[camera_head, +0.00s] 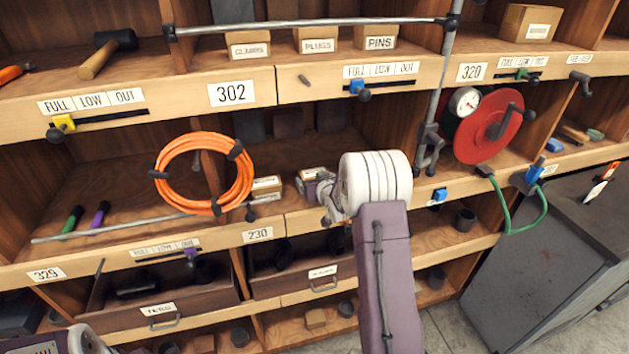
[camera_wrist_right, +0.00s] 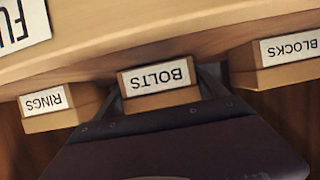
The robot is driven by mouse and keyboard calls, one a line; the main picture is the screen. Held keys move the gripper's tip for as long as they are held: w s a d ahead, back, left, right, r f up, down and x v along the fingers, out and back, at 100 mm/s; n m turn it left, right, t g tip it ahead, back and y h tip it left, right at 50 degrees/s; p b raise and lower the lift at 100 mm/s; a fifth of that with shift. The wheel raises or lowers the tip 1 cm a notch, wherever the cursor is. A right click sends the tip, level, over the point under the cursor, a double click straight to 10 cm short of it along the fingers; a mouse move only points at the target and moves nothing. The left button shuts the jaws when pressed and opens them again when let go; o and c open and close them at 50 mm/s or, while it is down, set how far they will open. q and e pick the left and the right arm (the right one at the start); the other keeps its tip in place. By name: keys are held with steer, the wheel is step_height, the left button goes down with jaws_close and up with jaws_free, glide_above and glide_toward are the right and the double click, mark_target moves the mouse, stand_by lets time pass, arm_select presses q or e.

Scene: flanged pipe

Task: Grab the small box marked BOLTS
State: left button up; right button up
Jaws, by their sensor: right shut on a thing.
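The small box marked BOLTS (camera_wrist_right: 157,80) is a tan carton with a white label, upside down in the right wrist view. It is between the two fingers of my right gripper, which is shut on it. In the head view my right gripper (camera_head: 312,188) is at the middle shelf, just right of the orange coil; my wrist and arm hide much of that spot, and the BOLTS label cannot be read there. My left gripper is not in view; only part of my left arm shows at the bottom left.
In the wrist view, a RINGS box (camera_wrist_right: 52,107) and a BLOCKS box (camera_wrist_right: 280,62) flank it, close under a wooden shelf edge (camera_wrist_right: 130,40). In the head view, an orange coil (camera_head: 202,174) hangs to the left and a red reel (camera_head: 489,127) to the right.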

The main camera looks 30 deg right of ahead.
mark_target(314, 172)
step_height(314, 172, up, 10)
steer(key=shift+w+f+p, duration=0.1)
steer(key=shift+f+p, duration=0.05)
steer(key=shift+p, duration=0.45)
step_height(314, 172, up, 8)
steer(key=p, duration=0.3)
steer(key=shift+p, duration=0.3)
